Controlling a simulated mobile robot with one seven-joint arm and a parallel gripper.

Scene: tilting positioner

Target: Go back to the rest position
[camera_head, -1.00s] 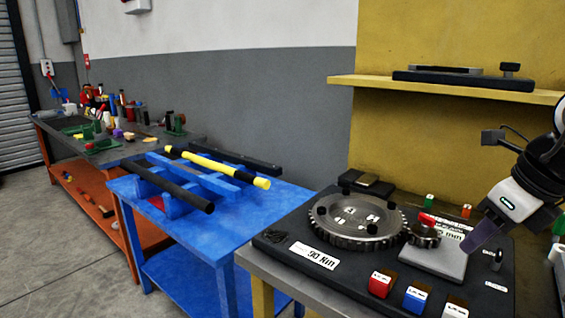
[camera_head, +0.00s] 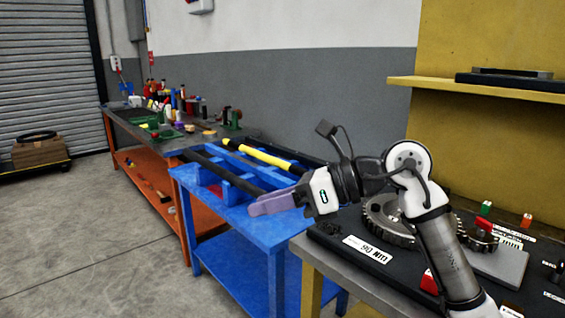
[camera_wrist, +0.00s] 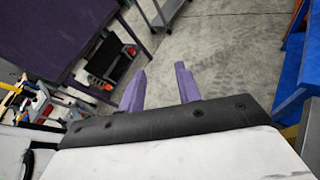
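My gripper (camera_head: 268,204) points left in the head view, in front of the blue table and left of the gear fixture. In the wrist view its two purple fingers (camera_wrist: 160,85) are spread apart with bare floor showing between them; nothing is held. The positioner board (camera_head: 345,243) with its large toothed gear (camera_head: 388,232) and small gear (camera_head: 478,238) lies at the right, partly hidden behind my arm.
The blue table (camera_head: 245,232) carries a yellow-and-black bar (camera_head: 262,157). An orange bench (camera_head: 150,182) with tools stands beyond. A yellow shelf (camera_head: 440,86) is above right. Open concrete floor (camera_head: 90,230) lies left.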

